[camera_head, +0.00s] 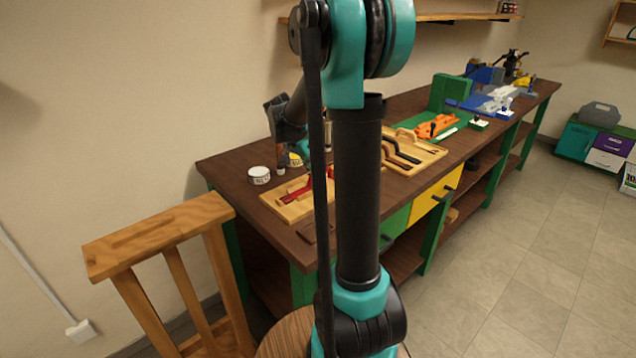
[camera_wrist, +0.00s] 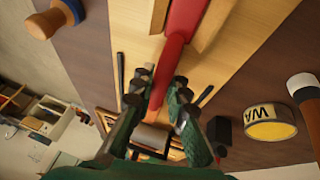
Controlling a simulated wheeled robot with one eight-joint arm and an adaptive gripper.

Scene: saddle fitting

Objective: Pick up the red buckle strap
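The red buckle strap (camera_wrist: 181,22) runs down the middle of the wrist view over a pale wooden board (camera_wrist: 246,28). In the head view, red parts of the strap (camera_head: 297,193) show on the board (camera_head: 290,209) at the near end of the bench. My arm hides some of it. My gripper (camera_wrist: 162,84) has its green fingers with dark tips on either side of the strap, very close to it. Whether the tips press on the strap or stand slightly apart, I cannot tell. The strap appears to be over or on the board, not clearly lifted.
A white tape roll (camera_head: 259,175) stands left of the board; a yellow-banded roll (camera_wrist: 270,124) shows in the wrist view. A second board (camera_head: 415,153) with dark straps lies farther along the bench. A wooden stand (camera_head: 160,235) is at the left. Open floor (camera_head: 520,270) lies right.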

